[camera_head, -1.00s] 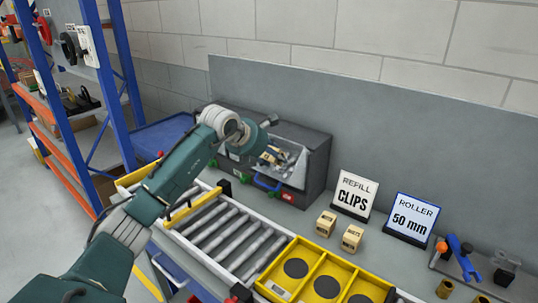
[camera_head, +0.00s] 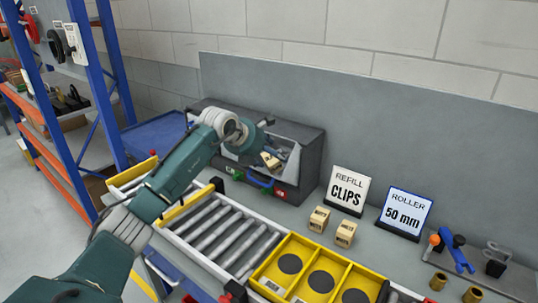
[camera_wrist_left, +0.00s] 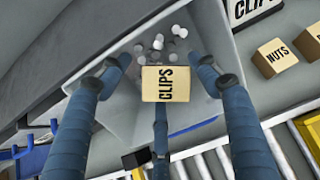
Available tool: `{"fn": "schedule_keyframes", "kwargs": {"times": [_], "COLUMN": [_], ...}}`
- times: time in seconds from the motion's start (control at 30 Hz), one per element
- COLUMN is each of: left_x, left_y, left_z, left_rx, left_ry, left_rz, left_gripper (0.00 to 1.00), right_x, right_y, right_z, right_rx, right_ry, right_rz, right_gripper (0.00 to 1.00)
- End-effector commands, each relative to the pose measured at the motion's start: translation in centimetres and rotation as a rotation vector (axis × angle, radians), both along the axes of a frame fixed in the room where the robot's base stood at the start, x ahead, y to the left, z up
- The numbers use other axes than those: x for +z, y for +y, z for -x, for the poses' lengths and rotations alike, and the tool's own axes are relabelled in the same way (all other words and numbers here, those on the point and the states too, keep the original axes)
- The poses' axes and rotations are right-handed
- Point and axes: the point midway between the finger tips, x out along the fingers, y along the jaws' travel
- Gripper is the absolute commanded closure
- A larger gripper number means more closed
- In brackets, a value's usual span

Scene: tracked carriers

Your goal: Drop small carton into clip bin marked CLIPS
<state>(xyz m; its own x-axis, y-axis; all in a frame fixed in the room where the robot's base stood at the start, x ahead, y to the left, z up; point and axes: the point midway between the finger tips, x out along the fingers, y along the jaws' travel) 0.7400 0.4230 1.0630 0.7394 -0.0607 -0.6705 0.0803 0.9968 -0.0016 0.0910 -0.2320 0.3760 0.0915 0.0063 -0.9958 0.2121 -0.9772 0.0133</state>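The small carton (camera_wrist_left: 164,84), tan with the word CLIPS, is over or in a grey bin compartment (camera_wrist_left: 120,112) in the left wrist view. It also shows in the head view (camera_head: 270,161) at the dark bin unit (camera_head: 312,150). My left gripper (camera_wrist_left: 160,75) has its fingers spread around the carton, with a clear gap on the left. The lower finger meets the carton's lower edge in the picture; I cannot tell whether they touch. In the head view the left gripper (camera_head: 266,138) is above the bin. No CLIPS mark on the bin is readable. My right gripper is out of view.
Several round grey pieces (camera_wrist_left: 160,43) lie in the bin. Two more cartons (camera_head: 332,226) stand on the counter before the REFILL CLIPS sign (camera_head: 346,191). The roller conveyor (camera_head: 225,235) and yellow tray (camera_head: 318,272) are in front. A ROLLER 50 mm sign (camera_head: 405,213) stands right.

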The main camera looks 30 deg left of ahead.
Motion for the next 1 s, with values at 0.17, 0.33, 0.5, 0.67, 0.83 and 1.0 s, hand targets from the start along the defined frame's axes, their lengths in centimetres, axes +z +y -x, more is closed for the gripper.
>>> {"fn": "schedule_keyframes", "kwargs": {"times": [0.17,0.33,0.5,0.67,0.83,1.0], "left_x": [0.0,0.1,1.6,3.9,6.2,7.6], "left_y": [0.0,0.0,0.3,0.6,0.7,0.8], "left_z": [0.0,0.2,1.7,4.3,6.8,8.4], "left_rx": [0.000,0.001,-0.001,0.001,0.001,0.001], "left_ry": [-0.001,0.002,-0.001,-0.002,0.000,0.000], "left_rz": [0.000,-0.001,-0.003,-0.006,-0.003,-0.001], "left_gripper": [0.37,0.37,0.37,0.37,0.37,0.37], "right_x": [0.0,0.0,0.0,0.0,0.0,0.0], "right_y": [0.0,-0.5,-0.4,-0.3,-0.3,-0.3], "right_z": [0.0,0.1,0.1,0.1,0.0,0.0], "right_rx": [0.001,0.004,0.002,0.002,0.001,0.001], "right_ry": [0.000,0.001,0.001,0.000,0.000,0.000], "right_rz": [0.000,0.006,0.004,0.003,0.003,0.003], "right_gripper": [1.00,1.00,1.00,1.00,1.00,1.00]}}
